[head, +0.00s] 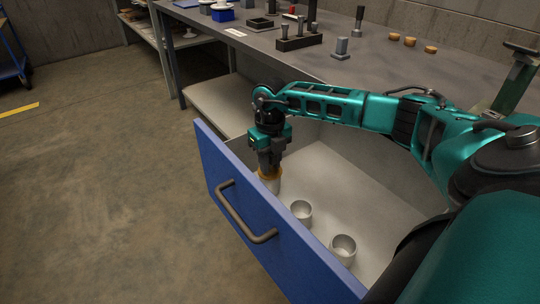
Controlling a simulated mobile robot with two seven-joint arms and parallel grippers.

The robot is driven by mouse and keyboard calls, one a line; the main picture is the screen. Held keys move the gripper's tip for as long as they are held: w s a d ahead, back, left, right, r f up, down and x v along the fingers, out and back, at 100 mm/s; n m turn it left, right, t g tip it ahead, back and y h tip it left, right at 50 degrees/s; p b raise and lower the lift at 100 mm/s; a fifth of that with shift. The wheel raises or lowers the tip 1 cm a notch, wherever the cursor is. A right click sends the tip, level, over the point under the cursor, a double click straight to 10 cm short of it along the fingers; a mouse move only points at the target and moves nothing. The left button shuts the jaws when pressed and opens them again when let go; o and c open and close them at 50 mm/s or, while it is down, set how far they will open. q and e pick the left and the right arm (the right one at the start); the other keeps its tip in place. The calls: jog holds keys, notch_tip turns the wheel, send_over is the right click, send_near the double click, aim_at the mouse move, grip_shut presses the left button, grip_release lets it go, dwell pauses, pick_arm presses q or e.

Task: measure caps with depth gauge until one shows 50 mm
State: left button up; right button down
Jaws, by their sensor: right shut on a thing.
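My right gripper (269,157) points down inside the open blue drawer (240,205), close behind its front panel. It is shut on a small orange-brown thing (268,173), mostly hidden by the fingers. A pale round shape (272,184) shows just below it; I cannot tell if the two are one piece, touching or apart. Two grey cup-shaped caps stand open side up on the drawer floor, one in the middle (301,211) and one nearer (343,247). I cannot make out a depth gauge for certain. My left gripper is not in view.
The bench (375,66) above holds a dark block with upright pieces (298,41), a grey post on a base (341,48) and three small tan pieces (410,41). The drawer handle (245,215) sticks out in front.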

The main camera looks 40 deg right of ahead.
jog(key=shift+f, duration=0.3)
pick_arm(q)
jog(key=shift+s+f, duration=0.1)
pick_arm(e)
jog(key=c, duration=0.8)
grip_release()
jog(key=shift+c, duration=0.2)
notch_tip(320, 180, up, 4)
jog(key=shift+r+p, duration=0.25)
jog(key=shift+p, duration=0.6)
pick_arm(q)
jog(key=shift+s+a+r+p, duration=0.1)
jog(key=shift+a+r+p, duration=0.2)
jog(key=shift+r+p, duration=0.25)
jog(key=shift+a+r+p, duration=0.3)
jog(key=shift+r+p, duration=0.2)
jog(key=shift+p, duration=0.05)
pick_arm(e)
notch_tip(320, 180, up, 8)
jog(key=shift+r, duration=0.2)
